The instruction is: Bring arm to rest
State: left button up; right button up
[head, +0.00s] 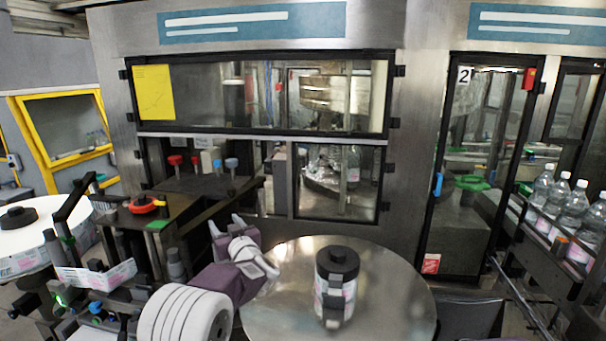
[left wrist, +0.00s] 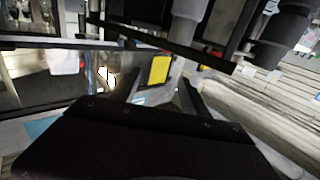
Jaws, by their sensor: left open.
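My left arm comes in from the lower left in the head view, with a white round joint and purple-grey links. My left gripper (head: 227,224) is raised in front of the machine, left of the round metal table. It is open and I see nothing between its fingers. In the left wrist view my left gripper (left wrist: 160,92) shows as a dark body with two spread fingers. My right gripper is in neither view.
The round metal table (head: 275,300) carries a black-capped reel (head: 335,300) upright. A labeller with an orange knob (head: 145,205) and a white reel (head: 30,250) stand at left. Glazed machine doors (head: 478,150) are behind. Bottles (head: 565,215) line the conveyor at right.

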pick_arm(q)
jog(key=s+a+m+b, duration=0.1)
jog(key=s+a+b, duration=0.2)
jog(key=a+b, duration=0.1)
jog(key=s+d+f+m+g+h+b, duration=0.25)
jog(key=s+d+f+h, duration=0.2)
jog(key=s+f, duration=0.6)
jog(key=s+d+f+m+g+h+b, duration=0.1)
jog(key=s+d+f+m+g+h, duration=0.35)
jog(key=s+f, duration=0.6)
jog(key=s+f+n+g, duration=0.1)
jog(key=s+f+g, duration=0.2)
jog(key=s+f, duration=0.2)
jog(key=s+f+g, duration=0.4)
jog(key=s+f, duration=0.2)
jog(key=s, duration=0.4)
jog(key=shift+s+a+n+h, duration=0.3)
jog(key=shift+n+h, duration=0.1)
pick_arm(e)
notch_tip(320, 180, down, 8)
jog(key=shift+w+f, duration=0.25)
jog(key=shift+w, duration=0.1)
pick_arm(q)
jog(key=shift+s, duration=0.1)
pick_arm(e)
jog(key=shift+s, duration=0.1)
